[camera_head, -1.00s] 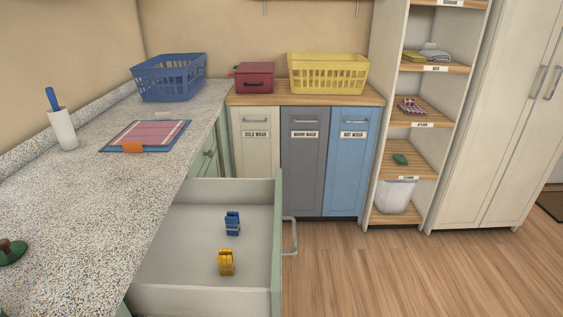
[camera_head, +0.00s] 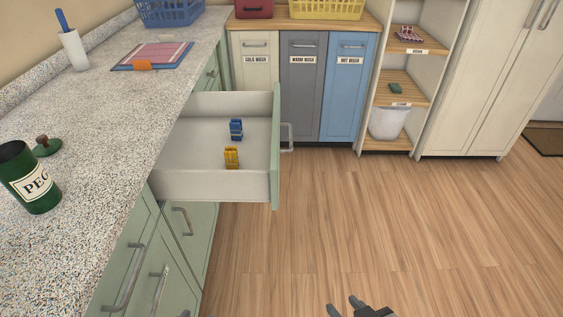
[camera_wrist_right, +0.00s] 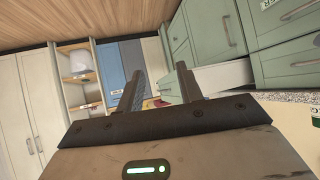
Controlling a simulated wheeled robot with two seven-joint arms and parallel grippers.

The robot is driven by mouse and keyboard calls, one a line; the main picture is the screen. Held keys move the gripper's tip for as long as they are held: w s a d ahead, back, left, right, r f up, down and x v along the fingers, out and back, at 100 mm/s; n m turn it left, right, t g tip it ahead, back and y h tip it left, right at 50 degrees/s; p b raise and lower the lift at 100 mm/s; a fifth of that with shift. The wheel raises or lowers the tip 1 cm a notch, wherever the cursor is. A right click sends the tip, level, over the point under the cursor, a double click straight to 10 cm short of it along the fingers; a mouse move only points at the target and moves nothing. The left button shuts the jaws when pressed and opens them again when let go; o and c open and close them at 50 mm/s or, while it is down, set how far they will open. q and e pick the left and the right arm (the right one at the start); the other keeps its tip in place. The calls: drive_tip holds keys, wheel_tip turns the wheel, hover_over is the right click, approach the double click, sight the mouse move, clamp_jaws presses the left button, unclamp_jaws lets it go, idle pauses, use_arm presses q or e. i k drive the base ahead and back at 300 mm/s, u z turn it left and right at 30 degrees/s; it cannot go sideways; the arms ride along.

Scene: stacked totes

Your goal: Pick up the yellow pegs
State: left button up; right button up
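The yellow pegs (camera_head: 231,157) stand in a small bundle in the open drawer (camera_head: 215,186), near its front right. A bundle of blue pegs (camera_head: 236,129) stands just behind them in the same drawer. My right gripper (camera_head: 345,305) shows at the bottom edge of the head view, over the floor and well away from the drawer. In the right wrist view its two fingers (camera_wrist_right: 160,88) are apart with nothing held between them.
A green peg tin (camera_head: 30,178) and its lid (camera_head: 46,146) stand on the speckled counter (camera_head: 110,115) left of the drawer. Cabinet doors with handles are below. Laundry bins (camera_head: 302,95) and shelves (camera_head: 400,85) stand behind. The wooden floor (camera_head: 370,220) is clear.

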sight(231, 157)
drive_tip(key=u, duration=0.15)
drive_tip(key=k, duration=0.55)
drive_tip(key=z, duration=1.2)
drive_tip(key=i, duration=0.85)
drive_tip(key=u, duration=0.85)
drive_tip(key=i, duration=0.5)
drive_tip(key=u, duration=0.55)
